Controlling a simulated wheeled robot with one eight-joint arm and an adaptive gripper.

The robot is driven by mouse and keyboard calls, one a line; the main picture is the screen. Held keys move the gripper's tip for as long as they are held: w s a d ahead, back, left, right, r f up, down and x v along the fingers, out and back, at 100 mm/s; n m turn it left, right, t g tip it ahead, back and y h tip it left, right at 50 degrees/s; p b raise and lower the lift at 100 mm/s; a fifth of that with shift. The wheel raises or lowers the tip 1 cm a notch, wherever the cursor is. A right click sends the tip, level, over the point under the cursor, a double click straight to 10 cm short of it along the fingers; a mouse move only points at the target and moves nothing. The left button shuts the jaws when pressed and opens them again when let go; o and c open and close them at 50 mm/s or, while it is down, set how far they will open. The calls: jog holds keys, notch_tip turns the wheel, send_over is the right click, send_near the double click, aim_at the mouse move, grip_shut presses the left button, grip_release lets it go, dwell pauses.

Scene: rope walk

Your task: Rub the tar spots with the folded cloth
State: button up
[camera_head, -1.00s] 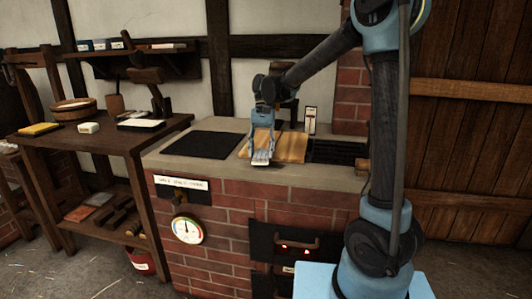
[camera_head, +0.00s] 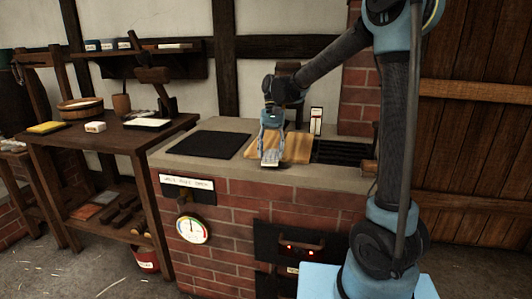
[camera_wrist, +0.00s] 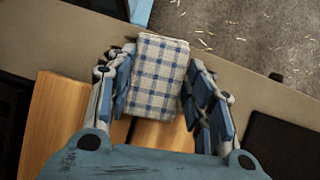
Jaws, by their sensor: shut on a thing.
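My gripper (camera_wrist: 160,98) is shut on the folded cloth (camera_wrist: 160,75), a white pad with blue checks. In the head view the gripper (camera_head: 270,146) points down and the cloth (camera_head: 270,158) shows as a pale patch at its tips. They are at the front edge of a light wooden board (camera_head: 297,147) on the brick stove's top. I cannot tell whether the cloth touches the board. No tar spots can be made out; the cloth and gripper cover part of the board.
A black plate (camera_head: 208,144) lies left of the board and a dark grate (camera_head: 342,152) right of it. A small white-faced upright object (camera_head: 316,121) stands behind. A wooden table (camera_head: 95,138) with a yellow item (camera_head: 46,128) and a bowl stands at left.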

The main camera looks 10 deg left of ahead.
jog(key=shift+s+d+f, duration=0.1)
jog(key=shift+d, duration=0.95)
jog(key=shift+s+d+f, duration=0.1)
jog(key=shift+d, duration=0.9)
jog(key=shift+d+r, duration=0.2)
jog(key=shift+d, duration=1.5)
jog(key=shift+r, duration=0.1)
jog(key=shift+r, duration=2.9)
jog(key=shift+r, duration=1.5)
jog(key=shift+s, duration=0.1)
